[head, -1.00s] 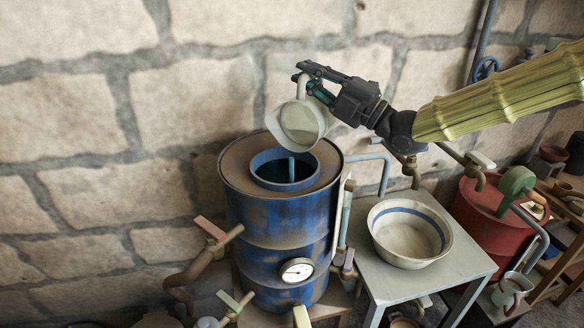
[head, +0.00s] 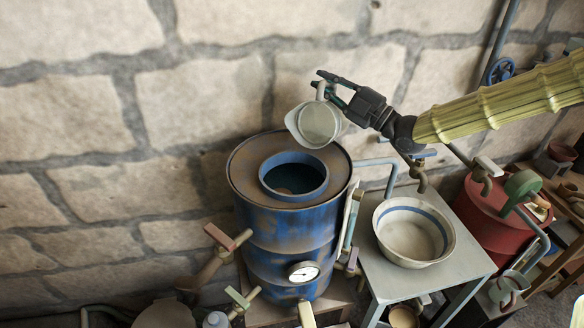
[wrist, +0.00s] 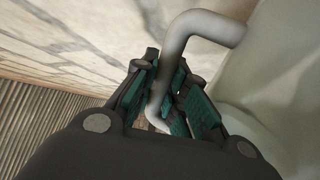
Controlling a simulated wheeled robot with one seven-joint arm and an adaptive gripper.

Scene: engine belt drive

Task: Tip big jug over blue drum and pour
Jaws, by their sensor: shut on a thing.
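The big jug (head: 318,124) is pale and hangs tilted above the back right rim of the blue drum (head: 285,235). Its spout points left and its mouth faces the camera. No stream shows from its lip. The drum's round top opening (head: 293,178) lies below and to the left of the jug. My gripper (head: 322,86) is shut on the jug's handle. In the wrist view the grey handle (wrist: 160,95) passes between the green finger pads, and the jug's pale wall (wrist: 275,70) fills the right side.
A white bowl with a blue band (head: 412,235) stands on a small table (head: 375,272) right of the drum. A red drum (head: 488,212) stands farther right. Taps and pipes (head: 225,245) stick out around the blue drum. A stone wall rises behind.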

